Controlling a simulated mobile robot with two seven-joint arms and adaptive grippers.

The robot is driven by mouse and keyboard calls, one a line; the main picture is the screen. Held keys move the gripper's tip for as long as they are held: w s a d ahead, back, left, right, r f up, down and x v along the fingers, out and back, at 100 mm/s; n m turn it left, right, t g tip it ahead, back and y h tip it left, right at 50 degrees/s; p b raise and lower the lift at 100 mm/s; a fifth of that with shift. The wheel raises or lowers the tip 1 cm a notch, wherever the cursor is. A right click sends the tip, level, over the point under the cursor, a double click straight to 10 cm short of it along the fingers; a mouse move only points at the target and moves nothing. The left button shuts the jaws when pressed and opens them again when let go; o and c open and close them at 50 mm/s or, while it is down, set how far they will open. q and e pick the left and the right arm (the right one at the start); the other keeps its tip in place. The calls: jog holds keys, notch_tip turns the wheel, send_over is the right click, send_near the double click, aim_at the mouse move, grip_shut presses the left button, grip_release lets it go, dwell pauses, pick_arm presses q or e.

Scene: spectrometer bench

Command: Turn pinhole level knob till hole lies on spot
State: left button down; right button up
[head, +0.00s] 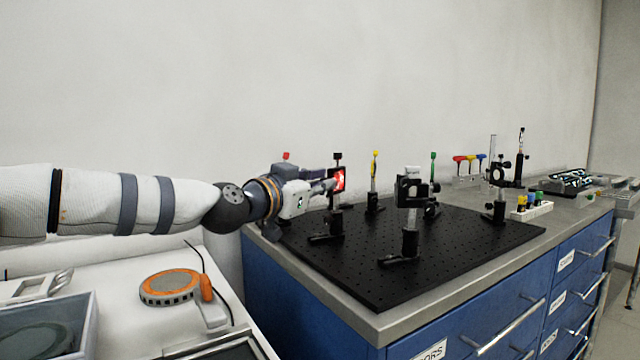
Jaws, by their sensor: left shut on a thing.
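My left gripper (328,186) comes in from the left and is shut at the side of a dark post mount (336,217) on the black breadboard (460,245). Its fingers hide what they hold, which looks to be a small knob on this mount's side. A bright red glow (339,180) shows on the mount's plate just past the fingertips. The pinhole's hole and the exact place of the spot on it are too small to tell. My right gripper is out of view.
A black mount on a post (411,215) stands to the right, with yellow-topped (374,180) and green-topped (433,185) posts behind. Colored-handle tools (468,163) are at the back. An orange-rimmed round device (170,288) lies on the near left table. The breadboard's front right is clear.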

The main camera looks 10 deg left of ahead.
pick_arm(q)
jog(key=shift+f+n+b, duration=0.15)
jog(key=shift+n+b, duration=1.85)
jog(key=shift+n, duration=15.8)
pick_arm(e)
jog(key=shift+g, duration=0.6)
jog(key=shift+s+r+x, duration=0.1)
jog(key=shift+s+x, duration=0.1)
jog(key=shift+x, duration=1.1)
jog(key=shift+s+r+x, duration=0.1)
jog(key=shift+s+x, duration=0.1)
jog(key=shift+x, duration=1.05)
